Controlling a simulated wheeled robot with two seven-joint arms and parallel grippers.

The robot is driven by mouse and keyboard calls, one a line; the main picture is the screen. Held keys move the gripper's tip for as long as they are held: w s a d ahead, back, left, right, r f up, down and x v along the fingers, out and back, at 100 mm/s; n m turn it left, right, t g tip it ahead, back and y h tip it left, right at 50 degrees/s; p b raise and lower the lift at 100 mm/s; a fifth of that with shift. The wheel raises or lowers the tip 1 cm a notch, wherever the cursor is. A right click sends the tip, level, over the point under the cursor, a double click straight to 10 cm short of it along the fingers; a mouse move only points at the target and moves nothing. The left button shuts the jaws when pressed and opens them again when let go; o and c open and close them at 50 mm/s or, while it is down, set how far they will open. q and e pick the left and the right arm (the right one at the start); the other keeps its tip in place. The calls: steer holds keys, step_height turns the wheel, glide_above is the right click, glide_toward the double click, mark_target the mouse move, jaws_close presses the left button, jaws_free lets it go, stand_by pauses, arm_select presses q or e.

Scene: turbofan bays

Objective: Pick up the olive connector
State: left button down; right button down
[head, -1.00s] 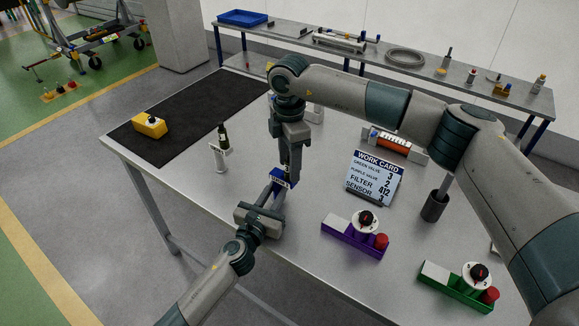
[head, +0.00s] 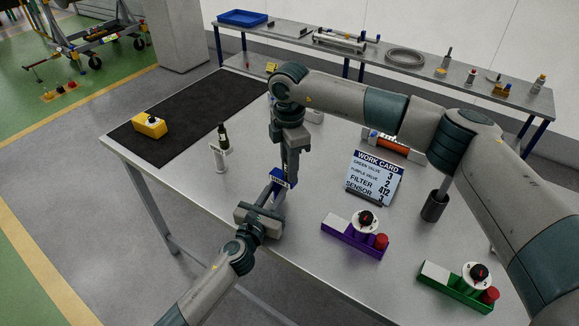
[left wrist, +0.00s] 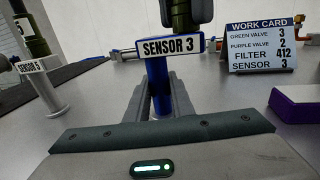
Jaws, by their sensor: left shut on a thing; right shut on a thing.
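The olive connector (left wrist: 180,16) shows at the top of the left wrist view, directly above the SENSOR 3 label, between my right gripper's fingers. My right gripper (head: 289,176) is shut on it; in the head view the fingers mostly hide it. My left gripper (head: 264,208) is shut on the blue post (left wrist: 158,85) of the SENSOR 3 holder (head: 281,181), below the label. Whether the connector still sits in the holder I cannot tell.
A work card (head: 374,178) stands at the middle right, reading sensor 3. A purple valve block (head: 345,235) and a green one (head: 450,287) lie at the front right. A yellow block (head: 150,125) sits on the black mat (head: 190,112).

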steer(key=shift+r, duration=0.1)
step_height(320, 180, up, 10)
steer(key=shift+f, duration=0.1)
stand_by(0.5)
arm_select(q)
steer(key=c, duration=1.5)
jaws_free()
steer(key=shift+o, duration=0.2)
steer(key=v, duration=1.2)
